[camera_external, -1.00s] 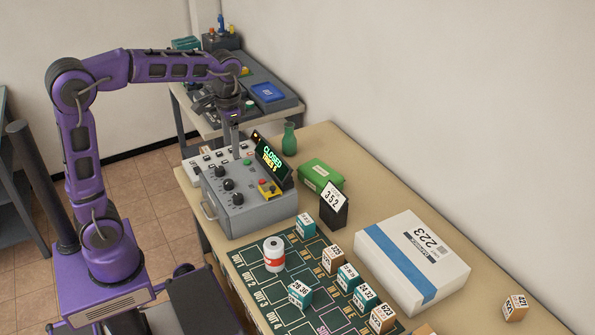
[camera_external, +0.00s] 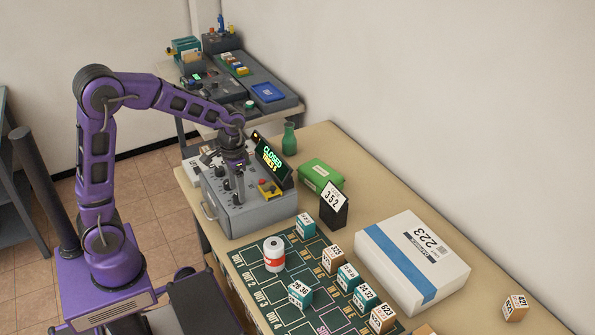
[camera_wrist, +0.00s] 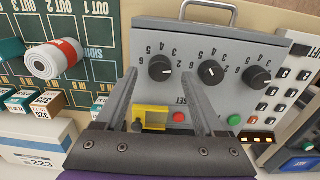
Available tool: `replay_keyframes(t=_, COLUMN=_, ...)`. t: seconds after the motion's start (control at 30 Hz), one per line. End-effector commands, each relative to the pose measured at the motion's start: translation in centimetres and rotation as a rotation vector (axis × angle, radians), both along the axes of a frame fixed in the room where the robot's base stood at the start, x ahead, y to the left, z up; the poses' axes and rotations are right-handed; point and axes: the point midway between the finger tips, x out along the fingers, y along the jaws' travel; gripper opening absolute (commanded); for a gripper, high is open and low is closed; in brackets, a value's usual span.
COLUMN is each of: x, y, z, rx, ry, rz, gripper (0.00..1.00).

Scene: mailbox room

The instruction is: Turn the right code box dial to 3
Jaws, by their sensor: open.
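The grey code box (camera_external: 265,212) stands on the table's near left part; its face carries a row of three black dials. In the wrist view, seen upside down, the right dial (camera_wrist: 160,69) is leftmost, the middle dial (camera_wrist: 210,72) is beside it, and the left dial (camera_wrist: 256,77) is rightmost. My gripper (camera_external: 236,197) points down at the box. Its open fingers (camera_wrist: 158,72) appear on either side of the right dial in the wrist view; I cannot tell whether they touch it. The right dial's white mark points rightward there; its exact setting is unclear.
A display (camera_external: 272,158) reading CLOSED rises behind the dials. A yellow switch housing (camera_wrist: 150,117) and a red button (camera_wrist: 179,117) are on the box. A green case (camera_external: 321,174) and bottle (camera_external: 289,139) are behind.

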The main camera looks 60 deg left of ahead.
Motion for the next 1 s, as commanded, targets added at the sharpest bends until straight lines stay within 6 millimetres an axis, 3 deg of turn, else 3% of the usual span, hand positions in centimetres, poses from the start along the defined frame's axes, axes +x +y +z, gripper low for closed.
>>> replay_keyframes(t=0.2, x=-0.1, y=0.0, z=-1.8, rx=0.000, ry=0.002, rz=0.001, gripper=0.70)
replay_keyframes(t=0.5, x=0.0, y=0.0, z=-1.9, rx=0.000, ry=0.000, rz=0.000, gripper=0.69)
replay_keyframes(t=0.87, x=0.0, y=0.0, z=-1.9, rx=0.000, ry=0.000, rz=0.000, gripper=0.04)
replay_keyframes(t=1.0, x=0.0, y=0.0, z=-1.9, rx=0.001, ry=0.000, rz=0.000, gripper=0.00)
